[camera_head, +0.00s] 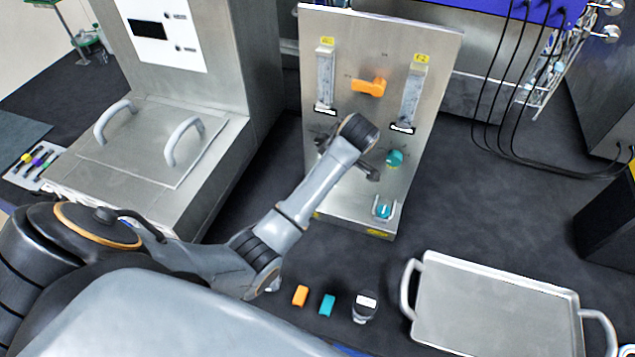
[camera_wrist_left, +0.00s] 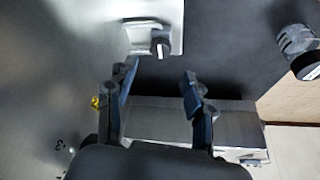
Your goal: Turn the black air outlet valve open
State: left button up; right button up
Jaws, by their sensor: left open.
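The upright steel valve panel (camera_head: 350,60) stands at centre in the head view, with an orange valve handle (camera_head: 368,86) and a teal knob (camera_head: 395,158). I cannot make out the black air outlet valve; my left wrist may hide it. My left gripper (camera_head: 347,157) is in front of the panel's lower middle. In the left wrist view the gripper (camera_wrist_left: 159,80) is open, with nothing between its fingers. The panel face (camera_wrist_left: 50,70) fills the left side there, close to the left finger; contact cannot be told. My right gripper is not in view.
A fitting with a teal knob (camera_head: 383,208) sits on the panel's foot. An orange block (camera_head: 300,295), a teal block (camera_head: 327,304) and a dark capped item (camera_head: 365,306) lie in front. A steel tray (camera_head: 490,305) is at right, a steel housing (camera_head: 150,150) at left.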

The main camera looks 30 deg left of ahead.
pick_arm(q)
jog(key=v, duration=0.5)
jog(key=shift+a, duration=0.1)
jog(key=shift+s+f, duration=0.1)
jog(key=shift+f, duration=0.05)
